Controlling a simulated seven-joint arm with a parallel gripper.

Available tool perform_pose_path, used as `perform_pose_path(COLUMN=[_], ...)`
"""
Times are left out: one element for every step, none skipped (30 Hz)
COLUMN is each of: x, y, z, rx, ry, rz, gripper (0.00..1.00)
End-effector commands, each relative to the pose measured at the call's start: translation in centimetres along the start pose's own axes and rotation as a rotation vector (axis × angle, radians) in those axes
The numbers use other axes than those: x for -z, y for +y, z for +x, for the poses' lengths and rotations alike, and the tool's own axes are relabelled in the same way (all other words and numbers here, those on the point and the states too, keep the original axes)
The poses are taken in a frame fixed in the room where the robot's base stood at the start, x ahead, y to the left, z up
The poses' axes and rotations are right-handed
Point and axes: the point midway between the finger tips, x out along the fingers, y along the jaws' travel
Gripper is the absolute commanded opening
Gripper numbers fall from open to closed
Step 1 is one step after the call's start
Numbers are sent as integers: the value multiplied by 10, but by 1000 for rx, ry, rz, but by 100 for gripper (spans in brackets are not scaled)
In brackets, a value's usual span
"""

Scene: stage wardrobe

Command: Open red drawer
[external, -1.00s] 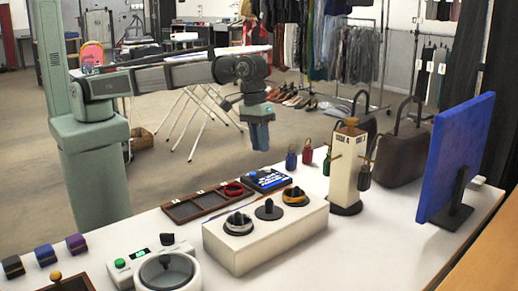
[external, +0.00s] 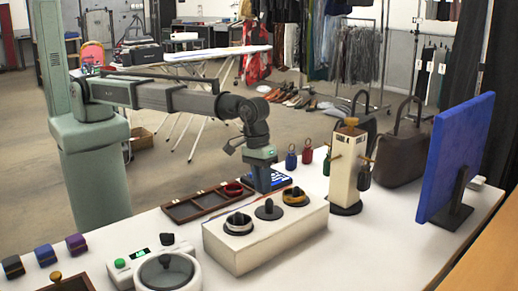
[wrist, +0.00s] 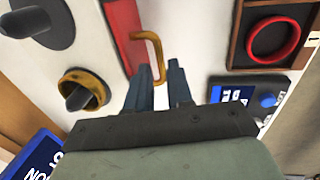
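The red drawer front (wrist: 124,32) shows at the top of the wrist view, set in the side of a white box (external: 240,250). It carries a gold bar handle (wrist: 156,45). The red front is hidden in the external view, on the far side of the box. My gripper (wrist: 160,66) is open and empty, its two fingers apart. The handle's lower end shows at the gap between the fingertips; I cannot tell whether they touch it. In the external view my gripper (external: 263,183) points down just behind the box.
Dark knobs (external: 239,222) stand on top of the white box. A wooden tray (external: 200,205) with a red ring (external: 234,190) and a small blue-screened device (wrist: 250,95) lie close by. A white post stand (external: 346,170) and a blue panel (external: 455,160) are at right.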

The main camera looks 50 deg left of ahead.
Motion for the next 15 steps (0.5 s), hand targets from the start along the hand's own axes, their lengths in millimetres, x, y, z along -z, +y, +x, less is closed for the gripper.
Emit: perform_pose_path(x=[0, 0, 0, 0, 0, 0, 0, 0, 0, 0, 0, 0, 0, 0, 0], y=[0, 0, 0, 0, 0, 0, 0, 0, 0, 0, 0, 0, 0, 0, 0], z=[5, 8, 10, 12, 14, 16, 17, 17, 18, 18, 18, 18, 18, 18, 18], rx=[0, 0, 0, 0, 0, 0, 0, 0, 0, 0, 0, 0, 0, 0, 0], ry=[0, 0, 0, 0, 0, 0, 0, 0, 0, 0, 0, 0, 0, 0, 0], rz=[0, 0, 0, 0, 0, 0, 0, 0, 0, 0, 0, 0, 0, 0, 0], gripper=[21, 21, 21, 21, 21, 21, 21, 21, 21, 21, 21, 21, 21, 21, 21])
